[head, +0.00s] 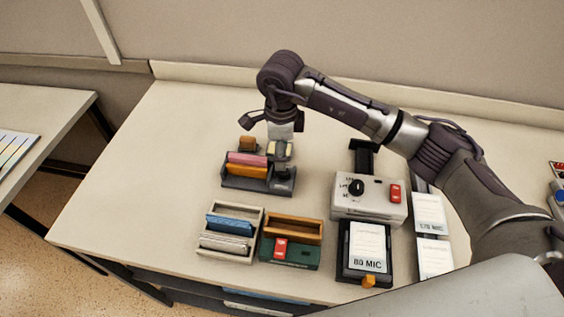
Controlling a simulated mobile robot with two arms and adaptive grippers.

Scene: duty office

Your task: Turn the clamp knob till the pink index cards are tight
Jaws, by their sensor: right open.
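The pink index cards (247,158) stand in a dark card holder (232,181), behind a row of orange cards (247,171). My right gripper (278,137) reaches down from above, over the back right end of the holder, and is open. A pale yellowish piece (273,147) shows just under it among dark parts. I cannot make out the clamp knob, which the gripper may hide, nor whether the gripper touches anything. My left gripper is not in view.
In front of the holder stand a cream tray (203,247) with blue and white cards and a wooden-topped green box (305,254). Right of it are a grey machine (369,208) with a black dial and a black "80 MIC" stand (346,265). The table's left side is clear.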

